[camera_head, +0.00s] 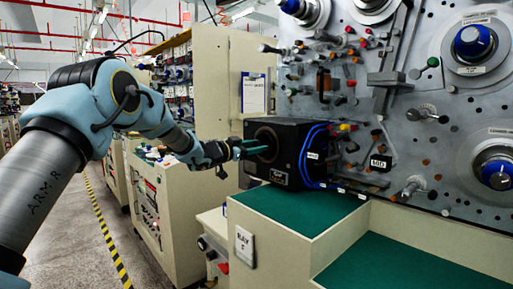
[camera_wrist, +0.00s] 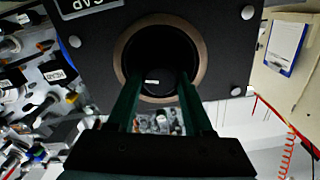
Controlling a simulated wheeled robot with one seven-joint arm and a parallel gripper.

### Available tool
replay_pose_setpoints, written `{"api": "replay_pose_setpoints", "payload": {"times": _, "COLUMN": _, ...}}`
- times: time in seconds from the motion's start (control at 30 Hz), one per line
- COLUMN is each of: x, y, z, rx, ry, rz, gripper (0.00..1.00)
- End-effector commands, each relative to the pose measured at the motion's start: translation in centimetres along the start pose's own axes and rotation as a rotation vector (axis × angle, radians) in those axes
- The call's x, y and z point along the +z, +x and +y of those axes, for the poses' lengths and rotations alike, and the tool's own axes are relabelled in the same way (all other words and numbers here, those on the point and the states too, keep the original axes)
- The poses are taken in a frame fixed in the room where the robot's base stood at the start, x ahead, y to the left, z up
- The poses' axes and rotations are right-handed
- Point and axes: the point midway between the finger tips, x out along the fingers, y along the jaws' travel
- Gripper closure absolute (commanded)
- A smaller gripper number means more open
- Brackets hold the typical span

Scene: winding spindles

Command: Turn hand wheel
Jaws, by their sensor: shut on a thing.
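The hand wheel (camera_wrist: 153,75) shows in the wrist view as a dark round knob with a small pale label. It sits inside a copper-rimmed round opening (camera_wrist: 200,62) in the face of a black box (camera_wrist: 105,42). My gripper (camera_wrist: 158,88) has two green fingers, one on each side of the knob, and it is shut on it. In the head view my gripper (camera_head: 262,147) reaches from the left to the opening in the black box (camera_head: 300,135). The knob is hidden there, and the exact finger contact is too dark to see.
The box stands on a green-topped cabinet (camera_head: 290,205). A grey panel (camera_head: 400,140) with spindles, knobs and blue hubs rises to the right. Blue cables (camera_head: 308,160) hang at the box's right side. A beige cabinet (camera_head: 215,80) stands behind; open floor lies left.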

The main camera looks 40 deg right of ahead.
Motion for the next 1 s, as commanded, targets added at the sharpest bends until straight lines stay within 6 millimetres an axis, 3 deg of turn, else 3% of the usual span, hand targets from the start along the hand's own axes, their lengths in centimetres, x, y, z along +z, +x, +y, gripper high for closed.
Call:
{"api": "replay_pose_setpoints", "payload": {"times": 0.37, "x": 0.48, "y": 0.00, "z": 0.24, "rx": 0.000, "ry": 0.185, "rz": 0.002, "gripper": 1.00}}
{"api": "replay_pose_setpoints", "payload": {"times": 1.0, "x": 0.72, "y": 0.00, "z": 0.48, "rx": 0.001, "ry": 0.787, "rz": 0.000, "gripper": 1.00}}
